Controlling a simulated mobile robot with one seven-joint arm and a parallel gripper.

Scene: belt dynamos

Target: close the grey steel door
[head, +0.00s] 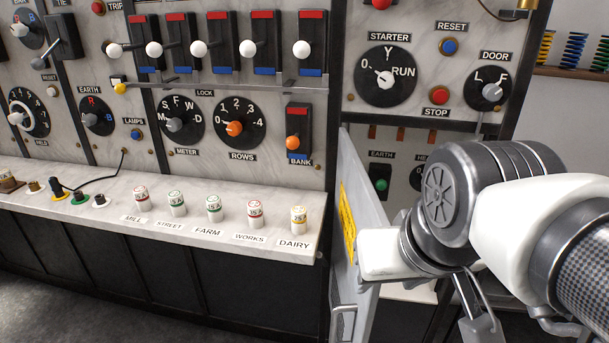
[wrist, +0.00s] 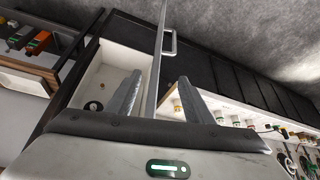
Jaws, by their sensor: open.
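The grey steel door (head: 368,185) stands open at the right end of the panel, swung out towards me. It carries a yellow label (head: 348,222) and a handle (head: 343,322) low on its left face. In the wrist view the door (wrist: 158,65) shows nearly edge-on, with its handle (wrist: 171,43) beside it. My gripper (wrist: 160,77) is open, and the door's edge appears between its two fingers in that view. I cannot tell whether either finger touches it. In the head view my arm's end overlaps the door, and the fingers are not clearly seen.
Left of the door, a pale ledge (head: 190,232) carries several fuses and plugs. Switches and dials, including an orange BANK switch (head: 298,143), cover the panel. A shelf with coloured springs (head: 572,50) is far right.

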